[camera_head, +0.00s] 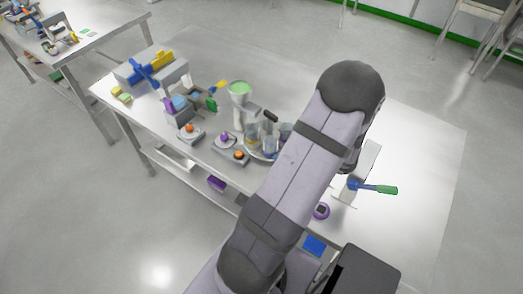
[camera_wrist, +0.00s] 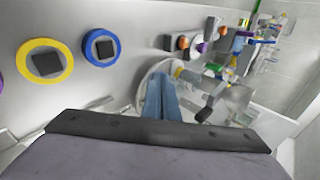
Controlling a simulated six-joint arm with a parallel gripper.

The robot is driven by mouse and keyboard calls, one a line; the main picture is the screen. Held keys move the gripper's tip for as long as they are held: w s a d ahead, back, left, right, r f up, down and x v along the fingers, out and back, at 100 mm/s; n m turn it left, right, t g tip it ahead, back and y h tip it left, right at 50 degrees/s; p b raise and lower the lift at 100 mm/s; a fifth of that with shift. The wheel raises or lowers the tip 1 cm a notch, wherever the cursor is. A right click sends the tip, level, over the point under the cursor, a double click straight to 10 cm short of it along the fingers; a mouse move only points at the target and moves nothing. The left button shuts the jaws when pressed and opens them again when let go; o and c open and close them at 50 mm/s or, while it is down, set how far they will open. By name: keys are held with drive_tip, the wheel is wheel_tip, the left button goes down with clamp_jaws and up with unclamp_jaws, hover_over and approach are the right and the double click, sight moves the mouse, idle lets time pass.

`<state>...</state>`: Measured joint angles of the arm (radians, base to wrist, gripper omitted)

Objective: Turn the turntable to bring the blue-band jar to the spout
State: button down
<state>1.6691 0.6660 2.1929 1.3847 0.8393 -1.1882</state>
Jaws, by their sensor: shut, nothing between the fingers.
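The turntable (camera_head: 250,155) is a pale round disc near the table's middle in the head view, partly hidden by my arm; its rim (camera_wrist: 143,83) also shows in the wrist view. Several clear jars stand on it. One jar (camera_head: 253,131) looks yellowish; a bluish one (camera_head: 285,129) is beside my arm, but its band is not clear. A dark-tipped handle (camera_head: 270,116) sticks out above the jars. A white funnel-like hopper with a green top (camera_head: 239,89) stands behind them; the spout itself is unclear. My gripper (camera_wrist: 161,76) is shut and empty, over or beside the disc; my arm hides it in the head view.
Small boxes with orange knobs (camera_head: 238,155) stand in front of the turntable. A yellow ring (camera_wrist: 22,65) and a blue ring (camera_wrist: 88,48) with dark square centres show in the wrist view. A green-and-blue handled tool (camera_head: 375,188) is at the right. The table's right rear is clear.

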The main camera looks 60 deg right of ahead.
sight(255, 152)
drive_tip(key=p+x, duration=0.1)
drive_tip(key=x, duration=0.4)
drive_tip(key=shift+w+f, duration=0.2)
drive_tip(key=shift+w, duration=0.15)
drive_tip(key=w+p, duration=0.2)
drive_tip(key=w, duration=0.1)
drive_tip(key=shift+d+f, duration=0.1)
drive_tip(key=shift+d, duration=0.2)
drive_tip(key=shift+w+d+f+p, duration=0.15)
drive_tip(key=shift+w+p, duration=0.3)
drive_tip(key=shift+w, duration=0.2)
